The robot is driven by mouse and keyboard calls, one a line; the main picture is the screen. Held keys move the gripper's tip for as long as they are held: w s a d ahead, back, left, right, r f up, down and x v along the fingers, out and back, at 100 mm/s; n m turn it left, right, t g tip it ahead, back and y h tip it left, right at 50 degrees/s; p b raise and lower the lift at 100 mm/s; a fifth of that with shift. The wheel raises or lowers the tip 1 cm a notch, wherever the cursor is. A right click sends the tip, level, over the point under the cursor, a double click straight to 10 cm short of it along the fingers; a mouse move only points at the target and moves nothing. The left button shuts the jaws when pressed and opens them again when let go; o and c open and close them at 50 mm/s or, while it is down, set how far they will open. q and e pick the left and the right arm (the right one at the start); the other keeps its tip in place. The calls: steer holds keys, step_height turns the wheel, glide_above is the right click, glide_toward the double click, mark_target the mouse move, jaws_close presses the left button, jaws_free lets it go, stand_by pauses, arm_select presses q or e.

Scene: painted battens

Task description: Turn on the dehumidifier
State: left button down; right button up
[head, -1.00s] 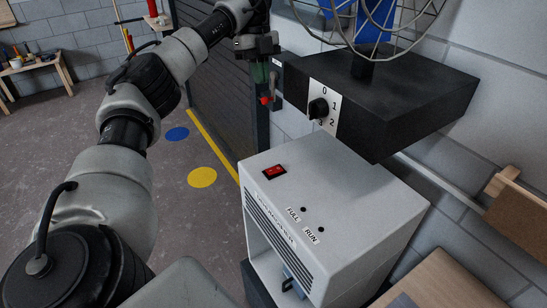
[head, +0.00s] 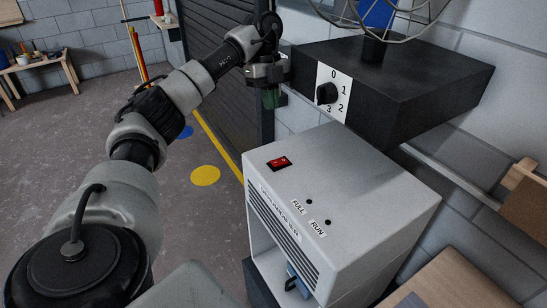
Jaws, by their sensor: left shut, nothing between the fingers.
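The dehumidifier (head: 345,170) is a pale grey box with a dark louvred grille on its left face. A red rocker switch (head: 279,163) sits on its top near the back left corner. Two small dark indicator spots labelled FULL and RUN are on the top, and neither looks lit. My left gripper (head: 270,102) is shut and empty, pointing down, behind and above the switch and apart from it. Its fingertips are dark and hard to make out against the shutter. My right gripper is not in view.
A black fan base (head: 430,85) with a rotary dial (head: 327,94) marked 0 to 3 overhangs behind the dehumidifier. A wooden surface (head: 450,282) is at the lower right. A dark roller shutter (head: 222,60) stands behind my arm.

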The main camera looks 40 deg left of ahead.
arm_select(q)
steer(key=b, duration=0.1)
glide_toward(274, 163)
steer(key=p+x, duration=0.1)
steer(key=x, duration=0.5)
steer(key=shift+d+f+p, duration=0.15)
steer(key=shift+f+p, duration=0.15)
steer(key=shift+p, duration=0.05)
steer(key=shift+f, duration=0.2)
steer(key=shift+s+f+t+b, duration=0.15)
steer(key=shift+f+t+b, duration=0.15)
steer(key=shift+f+b, duration=0.2)
steer(key=shift+r, duration=0.25)
